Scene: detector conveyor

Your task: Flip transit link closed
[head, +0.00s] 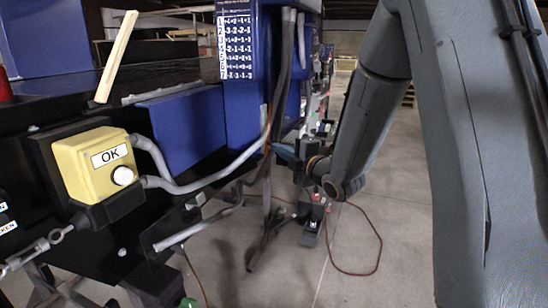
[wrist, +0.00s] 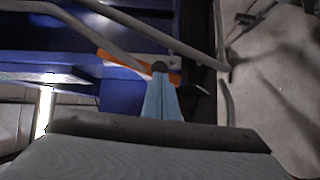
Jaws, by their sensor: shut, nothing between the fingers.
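My gripper (head: 285,152) is at the blue machine's right side in the head view, its light blue fingers pointing left toward the grey conduits. In the wrist view the fingers of my gripper (wrist: 161,72) are together and empty. An orange bar (wrist: 118,62) lies just beyond and to the left of the fingertips, partly hidden by them; it may be the transit link, but I cannot tell for sure. I cannot tell whether the fingertips touch it. No part in the head view is clearly the link.
Grey conduits (head: 215,183) run across the machine front near my gripper. A yellow OK box (head: 88,165) with a white button is at left. A pale wooden stick (head: 117,58) leans above it. A red cable (head: 378,250) lies on the open floor at right.

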